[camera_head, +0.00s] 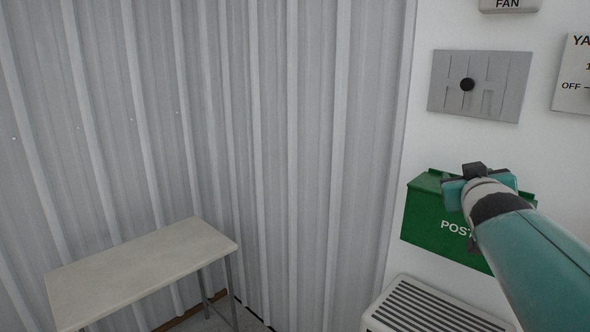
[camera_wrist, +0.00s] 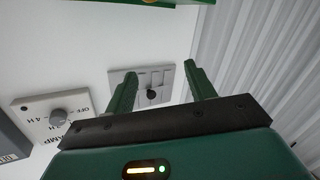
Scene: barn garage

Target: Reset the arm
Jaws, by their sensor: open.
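My arm, teal with dark joints, reaches in from the lower right in the head view. My gripper (camera_head: 478,180) is in front of the green post box (camera_head: 425,215) on the white wall and hides part of it. In the wrist view my gripper (camera_wrist: 157,82) shows two green fingers spread apart, with nothing between them held. Beyond the fingers is a grey slotted plate with a black knob (camera_wrist: 152,95), on the wall. The same grey plate (camera_head: 500,85) is above my gripper in the head view.
A bare pale table (camera_head: 140,275) stands at the lower left by the corrugated wall (camera_head: 270,120). A slatted white unit (camera_head: 430,310) is below the post box. A dial panel (camera_head: 578,85) is at the right edge, and a FAN label plate (camera_head: 508,5) at the top.

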